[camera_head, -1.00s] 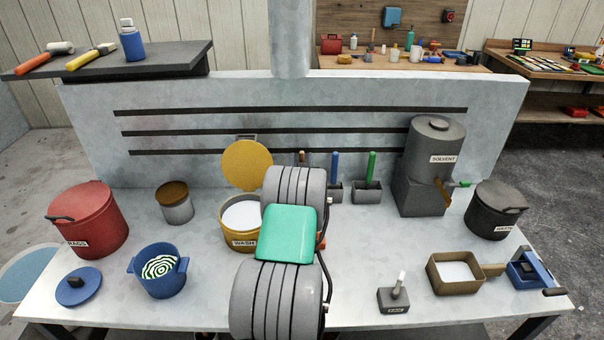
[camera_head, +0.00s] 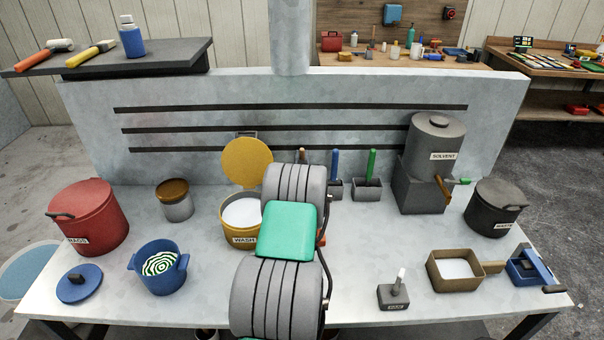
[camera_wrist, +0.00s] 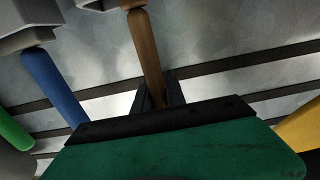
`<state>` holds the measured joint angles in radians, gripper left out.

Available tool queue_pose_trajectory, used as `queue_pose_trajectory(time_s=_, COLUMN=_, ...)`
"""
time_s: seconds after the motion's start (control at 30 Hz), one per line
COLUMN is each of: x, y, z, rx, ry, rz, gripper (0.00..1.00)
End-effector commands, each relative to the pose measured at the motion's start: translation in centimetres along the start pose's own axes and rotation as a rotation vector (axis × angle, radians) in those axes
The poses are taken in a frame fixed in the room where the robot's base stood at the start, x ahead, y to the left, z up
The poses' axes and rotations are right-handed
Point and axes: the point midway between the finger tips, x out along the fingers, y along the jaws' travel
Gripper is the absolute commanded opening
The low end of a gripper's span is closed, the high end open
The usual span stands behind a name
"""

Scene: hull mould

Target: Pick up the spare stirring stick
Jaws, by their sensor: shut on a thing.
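A brown stick (camera_wrist: 145,50) runs between the two dark fingers of my gripper (camera_wrist: 158,95) in the wrist view, and the jaws are shut on it. The stick's other end meets a grey holder (camera_wrist: 128,4) at the top edge; I cannot tell if it is still seated there. In the head view only the brown stick's tip (camera_head: 302,155) shows above my arm, and my gripper is hidden behind the arm. A blue stick (camera_head: 335,164) and a green stick (camera_head: 371,163) stand in grey holders to its right; they also show in the wrist view (camera_wrist: 52,88), (camera_wrist: 14,130).
A yellow wash pot (camera_head: 230,234) with its lid raised stands left of my arm. The solvent tank (camera_head: 421,190) stands right of the sticks. A slotted metal back panel (camera_head: 230,115) rises close behind.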

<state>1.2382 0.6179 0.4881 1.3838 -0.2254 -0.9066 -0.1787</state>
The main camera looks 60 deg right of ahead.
Motion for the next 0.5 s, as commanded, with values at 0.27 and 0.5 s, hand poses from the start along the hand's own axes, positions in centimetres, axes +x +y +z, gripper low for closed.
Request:
queue_pose_trajectory(time_s=0.27, x=-0.1, y=0.0, z=-0.1, rx=0.0, ry=0.001, rz=0.0, gripper=0.0)
queue_pose_trajectory(time_s=0.5, x=-0.4, y=0.0, z=-2.5, rx=-0.002, ry=0.005, rz=0.0, gripper=0.0)
